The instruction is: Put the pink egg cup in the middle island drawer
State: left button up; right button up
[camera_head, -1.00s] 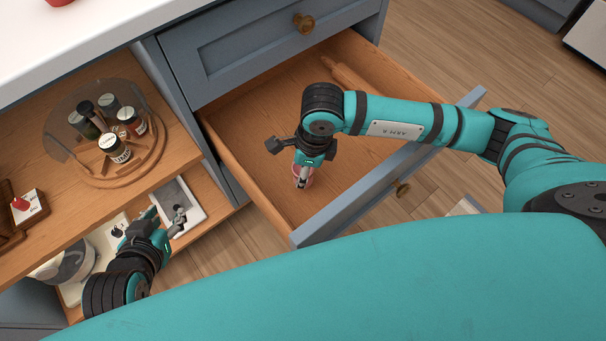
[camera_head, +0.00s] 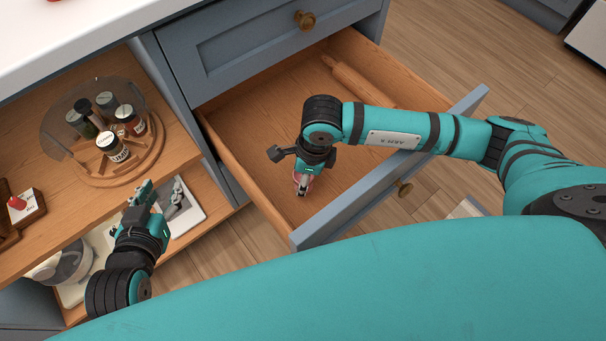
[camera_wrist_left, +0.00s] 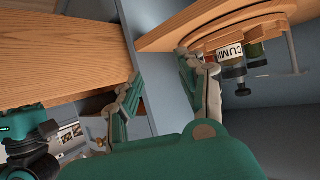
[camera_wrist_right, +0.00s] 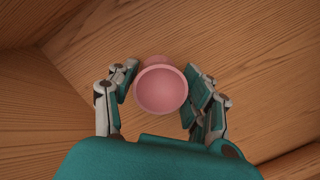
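The pink egg cup (camera_wrist_right: 160,90) is inside the open wooden drawer (camera_head: 240,120), near its front left corner, mostly hidden by my right gripper in the head view. My right gripper (camera_head: 303,186) reaches down into the drawer. In the right wrist view its fingers (camera_wrist_right: 160,98) stand apart on both sides of the cup, with a gap on the left and very little on the right. The cup's bowl faces that camera. My left gripper (camera_head: 142,193) is open and empty, beside the lower left shelf; its parted fingers show in the left wrist view (camera_wrist_left: 160,78).
A rolling pin (camera_head: 358,82) lies at the drawer's far right side. A closed drawer (camera_head: 260,45) is above. At left, a round wooden rack (camera_head: 145,165) holds several spice jars, and a grey-white tray (camera_head: 190,212) sits on the lower shelf.

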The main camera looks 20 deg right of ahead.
jog(key=shift+o, duration=1.1)
jog(key=shift+r, duration=0.1)
jog(key=shift+r, duration=0.1)
pick_arm(q)
jog(key=s+a+f+g+y+p, duration=0.1)
jog(key=s+a+f+g, duration=0.1)
jog(key=s, duration=0.4)
jog(key=s+a+f+g+y+p, duration=0.1)
jog(key=s+a+f+g+p, duration=0.1)
jog(key=s+f+g, duration=0.3)
jog(key=shift+s+a+g, duration=0.3)
jog(key=shift+s+g, duration=0.5)
jog(key=shift+s, duration=0.25)
pick_arm(e)
notch_tip(320, 180, up, 12)
jog(key=d, duration=0.1)
jog(key=shift+s+d, duration=0.3)
jog(key=shift+s, duration=0.1)
pick_arm(q)
jog(key=shift+f, duration=0.1)
